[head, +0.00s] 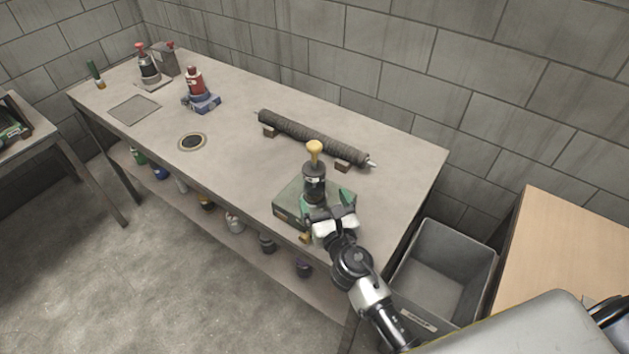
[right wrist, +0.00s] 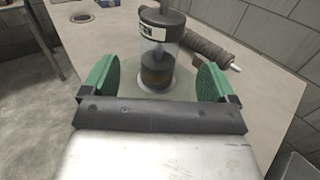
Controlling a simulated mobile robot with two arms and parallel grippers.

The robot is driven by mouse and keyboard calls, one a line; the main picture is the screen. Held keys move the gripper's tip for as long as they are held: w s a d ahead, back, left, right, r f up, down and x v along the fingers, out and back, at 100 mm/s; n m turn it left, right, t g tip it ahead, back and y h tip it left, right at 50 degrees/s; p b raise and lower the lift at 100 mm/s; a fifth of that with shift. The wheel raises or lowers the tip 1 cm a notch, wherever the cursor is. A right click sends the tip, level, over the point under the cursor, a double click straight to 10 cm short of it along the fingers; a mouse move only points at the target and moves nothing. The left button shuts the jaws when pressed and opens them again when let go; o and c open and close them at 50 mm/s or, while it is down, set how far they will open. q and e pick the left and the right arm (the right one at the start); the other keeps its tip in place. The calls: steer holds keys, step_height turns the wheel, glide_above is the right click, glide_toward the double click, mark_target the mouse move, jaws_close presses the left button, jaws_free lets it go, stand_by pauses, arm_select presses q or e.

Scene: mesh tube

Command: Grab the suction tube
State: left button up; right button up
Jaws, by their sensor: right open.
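A long dark ribbed tube (head: 312,138) with pale metal ends lies on small brown blocks toward the table's far right; part of it shows behind the canister in the right wrist view (right wrist: 208,44). An upright dark and clear canister (head: 314,186) with a yellow knob stands on a green box (head: 290,207) near the front edge. I cannot tell which of these is the suction tube. My right gripper (head: 333,212) is open, its green finger pads on either side of the canister (right wrist: 158,68) in the right wrist view, with a gap at each side. My left gripper is not in view.
A red bottle on a blue base (head: 198,91), a red-knobbed device (head: 148,68) and a round inset (head: 192,142) are on the table (head: 235,130). Several jars stand on the shelf below. A grey bin (head: 446,270) is right of the table. The table's middle is clear.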

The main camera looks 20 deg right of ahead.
mark_target(318, 183)
steer(key=shift+w, duration=1.25)
steer(key=shift+w+r+p, duration=0.15)
steer(key=shift+w+p, duration=0.05)
steer(key=shift+w, duration=1.2)
steer(key=shift+w+r+p, duration=0.15)
steer(key=shift+w, duration=1.2)
steer(key=shift+s, duration=0.1)
steer(key=shift+c, duration=1.4)
steer(key=c, duration=0.7)
steer(key=shift+c, duration=0.6)
steer(key=shift+r, duration=0.2)
